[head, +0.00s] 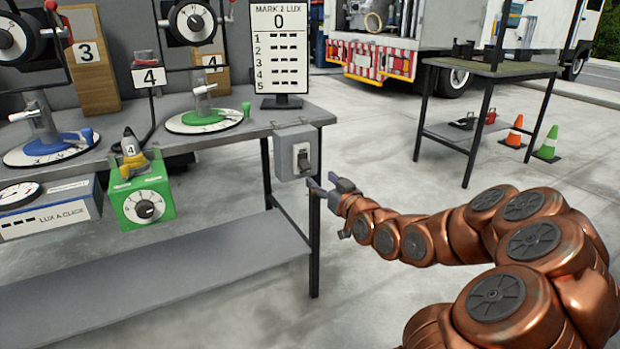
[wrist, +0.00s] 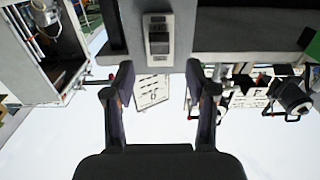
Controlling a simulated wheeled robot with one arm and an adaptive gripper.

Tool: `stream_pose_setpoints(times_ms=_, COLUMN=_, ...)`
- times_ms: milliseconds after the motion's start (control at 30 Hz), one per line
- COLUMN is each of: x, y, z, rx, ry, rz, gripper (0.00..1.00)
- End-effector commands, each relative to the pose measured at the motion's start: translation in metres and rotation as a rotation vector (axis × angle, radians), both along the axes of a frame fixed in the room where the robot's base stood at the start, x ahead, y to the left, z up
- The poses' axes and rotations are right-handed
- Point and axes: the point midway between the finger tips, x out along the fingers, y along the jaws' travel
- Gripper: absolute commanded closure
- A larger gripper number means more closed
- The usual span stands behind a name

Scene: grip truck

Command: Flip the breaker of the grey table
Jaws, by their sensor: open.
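The grey table (head: 190,262) stands at the left in the head view. A grey breaker box (head: 294,152) is fixed to its right front corner, with a small dark switch on its front face. In the wrist view the breaker (wrist: 158,35) shows upside down at top centre, ahead of the fingers. My gripper (head: 326,186) is just right of and below the breaker in the head view, with its fingers pointing toward it. In the wrist view my gripper (wrist: 160,88) is open and empty, its two fingers apart. The fingers appear apart from the breaker.
A second table (head: 490,68) and a truck (head: 385,45) are behind. Traffic cones (head: 547,146) stand at right. The floor between the tables is clear.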

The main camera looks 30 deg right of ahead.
Motion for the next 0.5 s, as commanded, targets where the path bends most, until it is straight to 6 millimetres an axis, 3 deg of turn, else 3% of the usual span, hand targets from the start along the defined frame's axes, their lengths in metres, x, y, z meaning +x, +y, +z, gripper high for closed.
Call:
stream_pose_setpoints(times_ms=167, x=0.007, y=-0.003, z=0.002, rx=-0.002, ry=-0.012, rz=-0.003, gripper=0.44)
stream_pose_setpoints(times_ms=500, x=0.038, y=-0.004, z=0.001, rx=-0.002, ry=-0.009, rz=0.0, gripper=0.44)
